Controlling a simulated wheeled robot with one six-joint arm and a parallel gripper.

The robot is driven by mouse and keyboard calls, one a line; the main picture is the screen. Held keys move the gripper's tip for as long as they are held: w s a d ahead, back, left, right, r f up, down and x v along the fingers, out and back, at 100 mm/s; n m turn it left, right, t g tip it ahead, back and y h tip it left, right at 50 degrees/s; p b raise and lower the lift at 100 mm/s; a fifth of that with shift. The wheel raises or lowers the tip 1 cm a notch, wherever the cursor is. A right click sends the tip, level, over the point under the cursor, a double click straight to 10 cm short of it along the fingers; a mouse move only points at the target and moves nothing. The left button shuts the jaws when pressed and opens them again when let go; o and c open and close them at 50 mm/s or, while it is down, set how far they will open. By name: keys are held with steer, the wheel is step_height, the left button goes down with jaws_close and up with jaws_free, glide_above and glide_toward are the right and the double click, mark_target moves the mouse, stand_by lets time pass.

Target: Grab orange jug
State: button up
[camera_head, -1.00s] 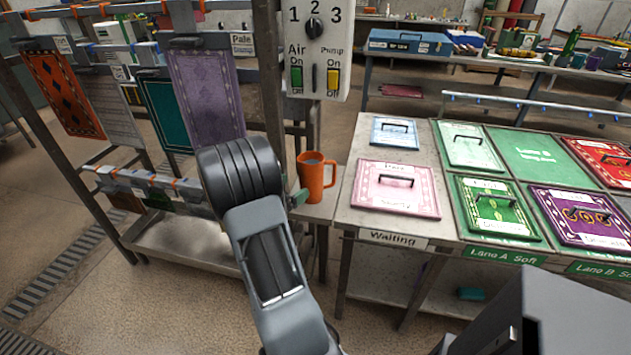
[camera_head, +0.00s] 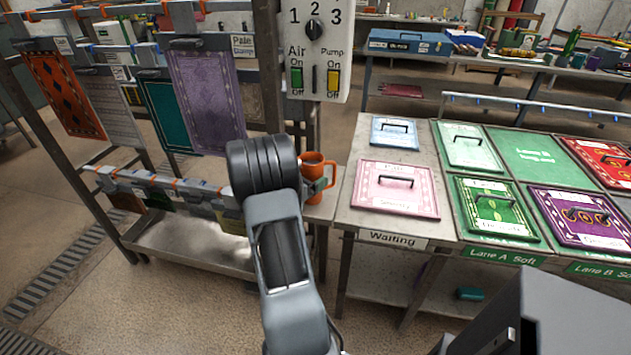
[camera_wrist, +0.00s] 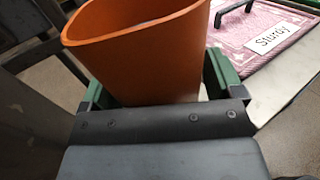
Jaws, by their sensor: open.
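The orange jug (camera_head: 314,170) stands upright on a small metal ledge beside the post, with its handle to the right in the head view. My arm hides its left side there. In the wrist view the jug (camera_wrist: 145,55) fills the upper middle, its open rim toward the top left; its handle is not visible. My gripper (camera_wrist: 160,82) is open, with one green finger on each side of the jug. I cannot tell whether either finger touches it. In the head view a finger of my gripper (camera_head: 321,185) shows in front of the jug's lower body.
A switch panel (camera_head: 317,50) hangs on the post above the jug. The waiting table (camera_head: 350,215) with a pink sample board (camera_head: 397,190) is close on the right. A rack (camera_head: 125,180) with hanging rug samples stands on the left.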

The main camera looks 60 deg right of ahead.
steer(key=shift+r, duration=0.1)
steer(key=c, duration=1.1)
